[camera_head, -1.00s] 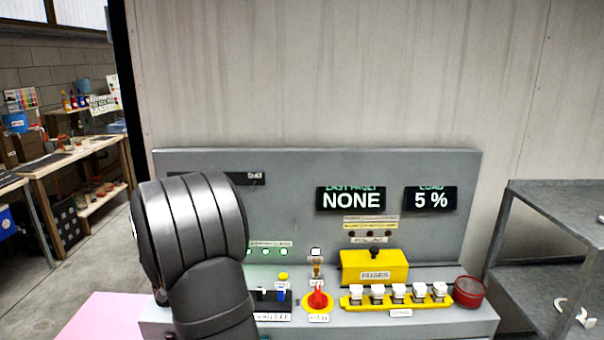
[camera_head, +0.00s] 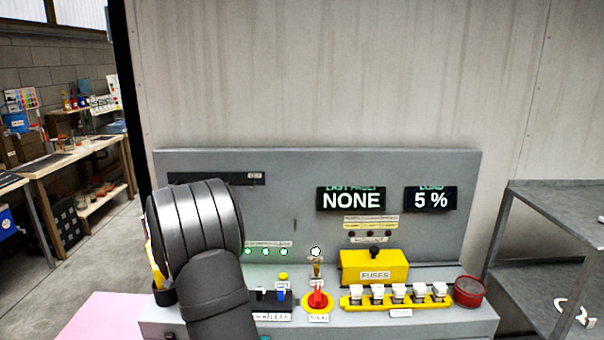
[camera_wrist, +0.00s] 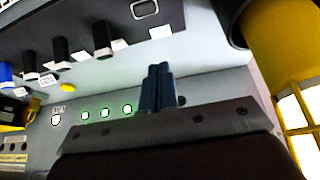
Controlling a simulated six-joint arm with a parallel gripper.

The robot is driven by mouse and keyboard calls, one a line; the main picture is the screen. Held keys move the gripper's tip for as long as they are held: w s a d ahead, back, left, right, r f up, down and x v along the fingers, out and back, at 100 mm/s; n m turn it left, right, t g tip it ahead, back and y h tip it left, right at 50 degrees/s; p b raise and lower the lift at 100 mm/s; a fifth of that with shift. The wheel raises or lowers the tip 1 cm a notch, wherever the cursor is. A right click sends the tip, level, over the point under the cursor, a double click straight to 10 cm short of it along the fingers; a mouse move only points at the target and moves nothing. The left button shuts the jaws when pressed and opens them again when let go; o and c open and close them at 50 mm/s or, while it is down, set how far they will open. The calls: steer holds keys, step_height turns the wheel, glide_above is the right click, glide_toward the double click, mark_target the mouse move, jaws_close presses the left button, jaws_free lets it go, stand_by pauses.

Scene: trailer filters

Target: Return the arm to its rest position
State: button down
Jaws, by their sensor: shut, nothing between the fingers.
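My dark arm covers the left part of the grey control panel (camera_head: 285,170) in the head view, and my gripper is hidden behind it there. In the wrist view my gripper (camera_wrist: 158,70) shows as two dark blue fingers pressed together, with nothing between them. The fingers point toward the panel, near a row of green lights (camera_wrist: 106,113). The lights also show in the head view (camera_head: 266,251). I cannot tell the gap between the fingertips and the panel.
A red rotary switch (camera_head: 318,298), a yellow fuse box (camera_head: 374,267), white-capped fuses (camera_head: 399,291) and a red round container (camera_head: 468,291) stand right of my arm. A yellow item (camera_head: 154,262) in a dark holder (camera_head: 164,294) stands left. A grey metal shelf (camera_head: 545,195) is at far right.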

steer(key=w+f+g, duration=0.2)
steer(key=shift+w+a+f+y, duration=0.2)
steer(key=shift+w+y, duration=0.1)
steer(key=shift+w, duration=0.1)
steer(key=v, duration=0.9)
steer(key=s+d+r, duration=0.1)
steer(key=d+r, duration=0.3)
steer(key=d, duration=0.5)
steer(key=s+d+r, duration=0.1)
steer(key=d+r, duration=0.4)
steer(key=d, duration=0.4)
steer(key=s+d+r+m+t, duration=0.1)
steer(key=s+d+r, duration=0.3)
steer(key=s+d, duration=0.4)
steer(key=s+d+r+t, duration=0.1)
steer(key=s+d+r, duration=0.3)
steer(key=s+d, duration=0.4)
steer(key=shift+s+d+r+m, duration=0.25)
steer(key=shift+s+d+m, duration=0.15)
steer(key=shift+d, duration=2.85)
steer(key=shift+w, duration=0.1)
